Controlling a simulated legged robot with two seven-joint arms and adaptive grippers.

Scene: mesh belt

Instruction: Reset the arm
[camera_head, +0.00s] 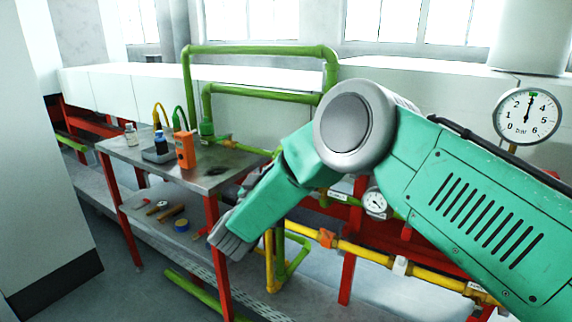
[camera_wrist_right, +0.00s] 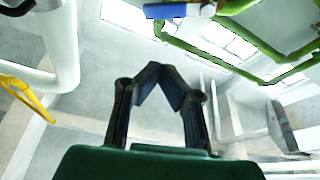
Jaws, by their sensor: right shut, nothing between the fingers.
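My right arm (camera_head: 300,165), teal with a grey round joint, comes in from the right of the head view and reaches down left in front of the metal table. Its grey end part shows at the table's right front corner, and the fingers cannot be made out there. In the right wrist view my right gripper (camera_wrist_right: 157,72) has its dark fingers bent inward, tips together, with nothing between them. My left gripper is in neither view.
The metal table (camera_head: 215,178) holds an orange meter (camera_head: 184,150) and a small dark bottle (camera_head: 161,142). Green pipes (camera_head: 260,50), a yellow pipe (camera_head: 365,254) and a pressure gauge (camera_head: 527,116) stand around my arm.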

